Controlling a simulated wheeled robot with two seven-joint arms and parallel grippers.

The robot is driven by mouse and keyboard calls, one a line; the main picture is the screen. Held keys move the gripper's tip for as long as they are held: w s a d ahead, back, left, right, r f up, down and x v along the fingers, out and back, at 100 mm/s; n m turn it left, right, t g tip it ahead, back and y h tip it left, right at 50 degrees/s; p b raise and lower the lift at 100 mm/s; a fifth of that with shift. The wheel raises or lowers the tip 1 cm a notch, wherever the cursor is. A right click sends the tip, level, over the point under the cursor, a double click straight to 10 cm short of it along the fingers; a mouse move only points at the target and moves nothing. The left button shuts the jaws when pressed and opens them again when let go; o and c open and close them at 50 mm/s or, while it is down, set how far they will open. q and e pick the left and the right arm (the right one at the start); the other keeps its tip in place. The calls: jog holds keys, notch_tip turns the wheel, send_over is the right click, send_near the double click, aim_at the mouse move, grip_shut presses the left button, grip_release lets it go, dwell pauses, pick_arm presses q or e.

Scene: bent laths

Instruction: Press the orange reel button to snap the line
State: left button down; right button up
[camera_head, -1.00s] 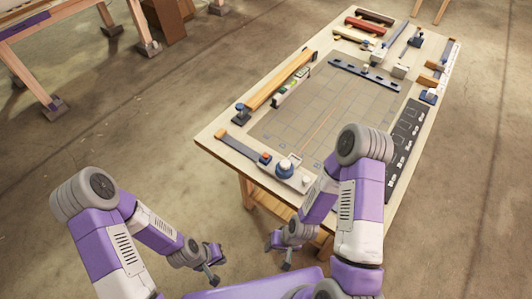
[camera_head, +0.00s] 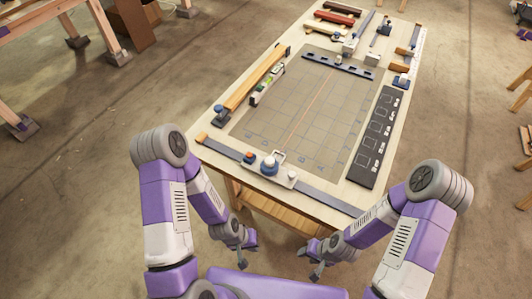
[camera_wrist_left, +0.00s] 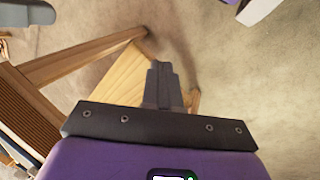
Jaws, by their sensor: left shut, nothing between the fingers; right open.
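The small orange button (camera_head: 249,156) sits on a dark blue block on the strip along the table's near edge. Beside it, to the right, is a blue and white round reel (camera_head: 268,166). A thin orange line (camera_head: 318,100) runs across the gridded grey mat (camera_head: 300,118). My left gripper (camera_head: 250,246) is shut and empty, low in front of the near edge and below the button in the picture. Its closed fingers (camera_wrist_left: 164,82) also show in the left wrist view. My right gripper (camera_head: 309,260) is open, apart from the table, further right.
The wooden table (camera_head: 207,154) carries an orange lath (camera_head: 255,80) and a level (camera_head: 267,84) at left, a dark blue bar (camera_head: 338,66) across the mat, and a black panel (camera_head: 377,135) at right. Several blocks and tools crowd the far end. Open floor surrounds the table.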

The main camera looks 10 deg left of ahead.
pick_arm(q)
jog(key=shift+a, duration=0.15)
pick_arm(e)
jog(key=shift+a, duration=0.1)
